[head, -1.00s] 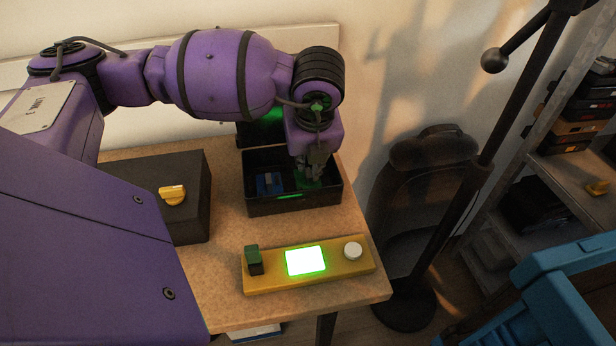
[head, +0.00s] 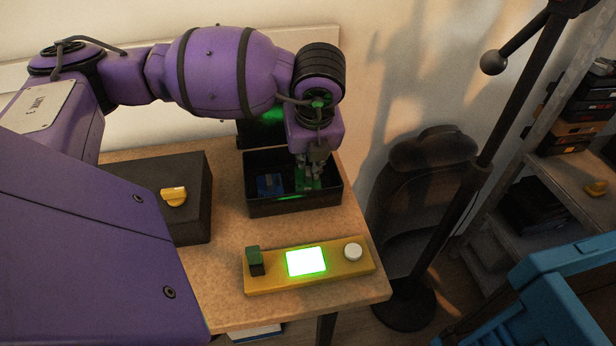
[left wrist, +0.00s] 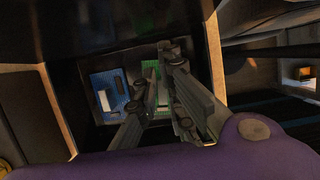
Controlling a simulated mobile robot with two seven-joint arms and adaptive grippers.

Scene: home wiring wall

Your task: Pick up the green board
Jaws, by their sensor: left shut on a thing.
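The green board (head: 309,180) is between the fingers of my left gripper (head: 312,172), at the right part of the black open box (head: 295,207). In the left wrist view the green board (left wrist: 152,82) shows partly behind the fingers of my left gripper (left wrist: 158,110), which cover much of it. The gripper is shut on the board. The board looks upright in the grip; I cannot tell whether its lower edge touches the box floor. My right gripper is not in view.
A blue board (head: 268,184) lies in the box, left of the green one. A dark block with a yellow knob (head: 173,196) stands to the left. A yellow panel with a lit green-white screen (head: 306,262) lies in front. The wooden table (head: 225,280) has bare room around it.

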